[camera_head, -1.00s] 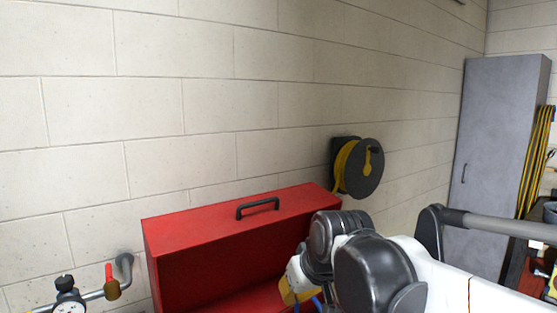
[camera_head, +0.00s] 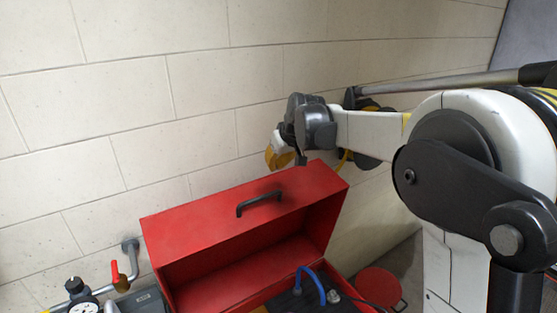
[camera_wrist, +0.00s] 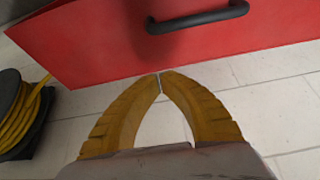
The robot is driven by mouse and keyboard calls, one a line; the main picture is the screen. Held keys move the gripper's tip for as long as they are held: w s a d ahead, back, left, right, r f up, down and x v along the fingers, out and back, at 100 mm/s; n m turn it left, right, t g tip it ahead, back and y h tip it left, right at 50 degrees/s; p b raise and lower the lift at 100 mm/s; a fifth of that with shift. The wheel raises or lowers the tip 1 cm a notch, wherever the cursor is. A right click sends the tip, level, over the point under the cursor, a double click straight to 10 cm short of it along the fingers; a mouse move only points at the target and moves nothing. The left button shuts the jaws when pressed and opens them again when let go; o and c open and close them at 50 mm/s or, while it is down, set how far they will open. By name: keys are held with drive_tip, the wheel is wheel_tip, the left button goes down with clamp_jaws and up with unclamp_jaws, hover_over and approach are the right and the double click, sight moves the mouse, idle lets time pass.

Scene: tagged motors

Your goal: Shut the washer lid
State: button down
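The washer is a red box with its lid (camera_head: 210,222) standing open and upright near the wall. A black handle (camera_head: 259,203) sits on the lid; it also shows at the top of the wrist view (camera_wrist: 198,17). Inside the box, a blue hose (camera_head: 311,284) and dark parts show. My gripper (camera_head: 278,157) is above and behind the lid, close to the wall. In the wrist view my gripper's yellow fingertips (camera_wrist: 160,76) meet with nothing held between them, near the lid's lower red edge. I cannot tell whether they touch the lid.
A block wall (camera_head: 130,100) stands close behind the lid. A hose reel with yellow cable (camera_wrist: 22,112) is at the wrist view's left and partly hidden behind my arm in the head view. Piping with a red-handled valve (camera_head: 117,275) is at left. A red round item (camera_head: 378,288) stands on the floor.

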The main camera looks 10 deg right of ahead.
hover_over(272, 190)
drive_tip(key=f, duration=0.5)
drive_tip(key=shift+w+a+p, duration=0.15)
drive_tip(key=shift+w+p, duration=0.15)
drive_tip(key=shift+p, duration=0.05)
drive_tip(key=s, duration=0.1)
drive_tip(key=s+d, duration=0.1)
drive_tip(key=s+f+p, duration=0.1)
drive_tip(key=shift+s+d, duration=0.15)
drive_tip(key=shift+s, duration=0.25)
drive_tip(key=shift+f, duration=0.2)
drive_tip(key=shift+d, duration=0.1)
